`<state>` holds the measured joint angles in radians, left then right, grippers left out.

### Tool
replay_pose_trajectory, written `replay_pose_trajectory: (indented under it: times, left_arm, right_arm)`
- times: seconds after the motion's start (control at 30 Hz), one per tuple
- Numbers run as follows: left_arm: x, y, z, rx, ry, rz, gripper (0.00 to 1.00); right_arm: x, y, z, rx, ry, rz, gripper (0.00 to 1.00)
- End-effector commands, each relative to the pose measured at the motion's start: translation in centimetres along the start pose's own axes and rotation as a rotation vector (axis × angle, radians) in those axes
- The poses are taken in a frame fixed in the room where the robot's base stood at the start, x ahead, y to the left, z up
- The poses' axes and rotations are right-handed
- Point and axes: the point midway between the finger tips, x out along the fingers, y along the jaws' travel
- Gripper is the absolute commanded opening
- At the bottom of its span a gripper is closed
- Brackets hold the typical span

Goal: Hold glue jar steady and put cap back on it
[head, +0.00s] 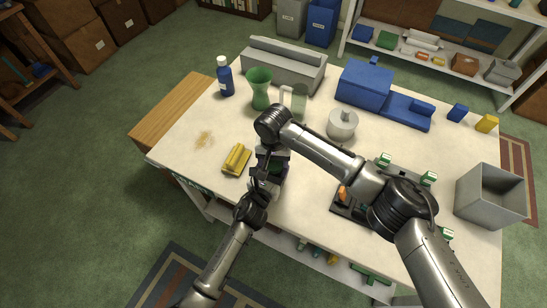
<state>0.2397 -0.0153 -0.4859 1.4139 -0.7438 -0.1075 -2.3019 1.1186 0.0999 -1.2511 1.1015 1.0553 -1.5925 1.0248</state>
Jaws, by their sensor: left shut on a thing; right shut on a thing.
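My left gripper (264,181) comes up from the front and is shut on the jar. My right gripper (270,156) points down from above, right over the jar, and is shut on what seems to be the cap. The cap itself is hidden by the gripper and wrist. I cannot tell whether cap and jar touch.
A yellow block (236,159) lies just left of the grippers. A green vase (260,88), blue bottle (225,76) and grey round pot (342,124) stand behind. A blue machine (363,86) is farther back; a grey bin (491,195) stands right. The left tabletop is mostly clear.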

Motion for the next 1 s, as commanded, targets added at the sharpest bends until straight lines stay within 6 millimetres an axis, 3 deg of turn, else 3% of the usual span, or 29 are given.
replay_pose_trajectory:
  times: [0.03, 1.0]
  left_arm:
    - [0.23, -0.57, 1.07, -0.002, -0.026, -0.014, 0.28]
    - [0.21, -0.3, 1.12, 0.003, -0.025, -0.01, 0.28]
  right_arm:
    - [0.91, 0.53, 0.03, 0.005, -0.006, 0.013, 0.41]
    - [0.27, 0.56, 0.05, 0.006, -0.004, 0.014, 0.41]
